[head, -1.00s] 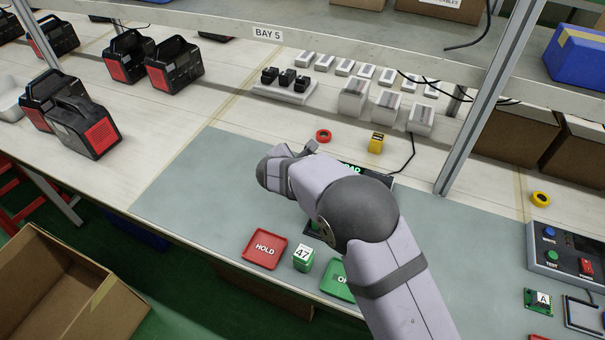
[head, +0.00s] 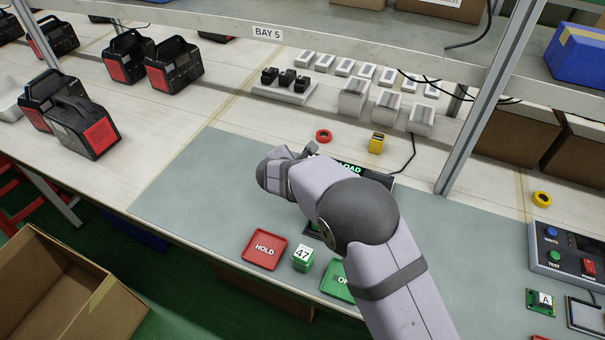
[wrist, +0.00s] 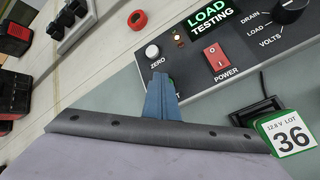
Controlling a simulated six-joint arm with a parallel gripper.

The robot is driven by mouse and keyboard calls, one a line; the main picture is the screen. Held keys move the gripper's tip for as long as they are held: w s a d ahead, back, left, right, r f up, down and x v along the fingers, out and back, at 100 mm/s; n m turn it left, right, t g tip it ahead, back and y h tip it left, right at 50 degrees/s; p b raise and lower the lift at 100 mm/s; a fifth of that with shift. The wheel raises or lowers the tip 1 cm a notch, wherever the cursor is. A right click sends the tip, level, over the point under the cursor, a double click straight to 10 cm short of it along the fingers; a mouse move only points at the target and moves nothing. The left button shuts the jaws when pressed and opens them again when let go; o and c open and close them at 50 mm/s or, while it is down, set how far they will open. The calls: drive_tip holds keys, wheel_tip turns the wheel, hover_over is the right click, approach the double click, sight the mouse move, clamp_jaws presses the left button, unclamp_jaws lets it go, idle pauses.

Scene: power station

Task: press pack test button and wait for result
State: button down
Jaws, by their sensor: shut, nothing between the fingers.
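The tester panel (wrist: 250,55) fills the upper right of the wrist view. Its lit green display (wrist: 212,18) reads LOAD TESTING. It carries a white ZERO button (wrist: 152,51), a red POWER rocker (wrist: 216,56) and a black knob (wrist: 291,8). My gripper (wrist: 160,77) is shut and empty, with its blue fingertips over the panel's near left part. They hide most of a label ending in T and any button there; contact cannot be told. A green pack (wrist: 268,138) labelled 12.8 V LOT 36 is at the right, beside a black holder (wrist: 258,109). In the head view my arm hides most of the tester.
A red HOLD tray (head: 265,250), a green pack marked 47 (head: 302,262) and a green OK tray (head: 335,284) lie near the bench edge. A second button panel (head: 572,255) is at far right. A red tape roll (head: 323,136) and yellow block (head: 376,143) lie behind.

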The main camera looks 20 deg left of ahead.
drive_tip(key=shift+r+p, duration=0.6)
drive_tip(key=shift+r, duration=0.2)
drive_tip(key=shift+r, duration=0.15)
drive_tip(key=shift+r+p, duration=1.9)
drive_tip(key=shift+r, duration=0.5)
drive_tip(key=s+d+r+m+g+h, duration=0.15)
drive_tip(key=d+m, duration=0.45)
drive_tip(key=d, duration=0.8)
drive_tip(key=s+d+r+m+g+h, duration=0.1)
drive_tip(key=s+d+m+g+h, duration=0.15)
drive_tip(key=d+m, duration=0.8)
drive_tip(key=s+d+m+g+y, duration=0.1)
drive_tip(key=s+d+m+g, duration=0.1)
drive_tip(key=s+d+m, duration=0.4)
drive_tip(key=s+d+m+g+y+p, duration=0.1)
drive_tip(key=s+d+m, duration=0.4)
drive_tip(key=s+d, duration=0.6)
drive_tip(key=s+g+y, duration=0.1)
drive_tip(key=s+g, duration=0.1)
drive_tip(key=s, duration=0.3)
drive_tip(key=shift+s+r+m, duration=0.15)
drive_tip(key=shift+s+m, duration=0.2)
drive_tip(key=shift+s, duration=0.05)
